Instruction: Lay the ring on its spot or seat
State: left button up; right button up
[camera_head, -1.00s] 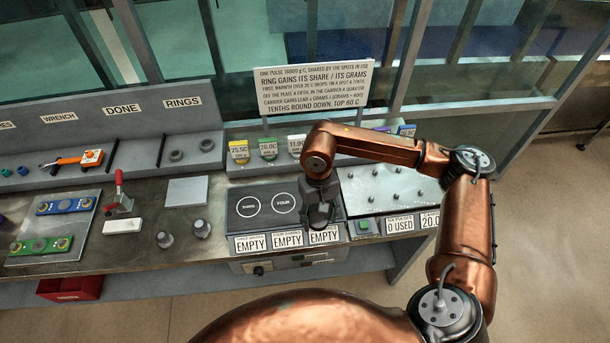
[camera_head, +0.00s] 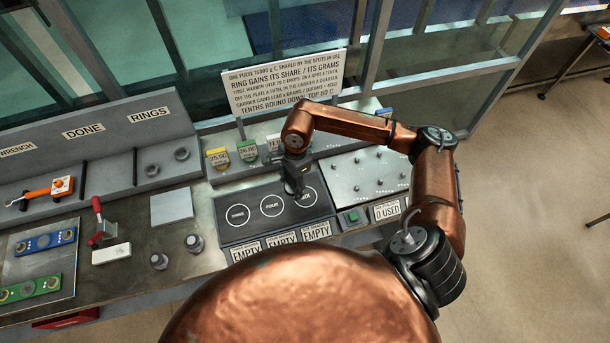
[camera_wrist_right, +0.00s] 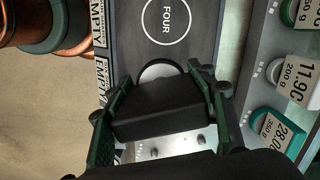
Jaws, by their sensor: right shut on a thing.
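My right gripper (camera_head: 296,190) points down over the dark plate (camera_head: 256,228), at the third white-outlined spot (camera_head: 311,204), partly covering it. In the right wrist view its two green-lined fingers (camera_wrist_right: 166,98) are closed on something. A pale round piece (camera_wrist_right: 160,71), apparently the ring, shows just past a black block between the fingers; most of it is hidden. I cannot tell whether it touches the plate. The spots marked three (camera_head: 237,215) and four (camera_head: 271,206) are bare. My left gripper is not in view.
Several tagged coloured pieces, including a yellow one (camera_head: 217,157) and a green one (camera_head: 247,150), stand behind the plate. A studded metal panel (camera_head: 350,180) and a green button (camera_head: 353,216) are to the right. Two grey knobs (camera_head: 194,243) stand to the left. The signs in front read EMPTY.

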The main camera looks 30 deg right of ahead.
aim_at(305, 194)
jog(key=m+p, duration=0.1)
jog(key=m, duration=0.2)
jog(key=d+m+p, duration=0.1)
jog(key=m, duration=0.3)
jog(key=d+m+t+p, duration=0.1)
jog(key=m+p, duration=0.1)
jog(key=m, duration=0.1)
jog(key=shift+f+m, duration=0.2)
jog(key=shift+m, duration=0.1)
pick_arm(q)
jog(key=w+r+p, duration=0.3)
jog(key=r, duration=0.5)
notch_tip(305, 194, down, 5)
jog(key=b, duration=0.4)
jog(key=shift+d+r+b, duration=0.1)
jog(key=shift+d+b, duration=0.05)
jog(key=shift+b, duration=0.25)
pick_arm(e)
jog(key=d+f+m, duration=0.1)
jog(key=f+m, duration=0.1)
jog(key=m, duration=0.1)
jog(key=d+f+m+h, duration=0.1)
jog(key=f+m, duration=0.2)
jog(key=m, duration=0.1)
jog(key=d+f+m, duration=0.1)
jog(key=f+m, duration=0.1)
jog(key=m, duration=0.2)
jog(key=shift+f+h, duration=0.3)
jog(key=shift+h, duration=0.1)
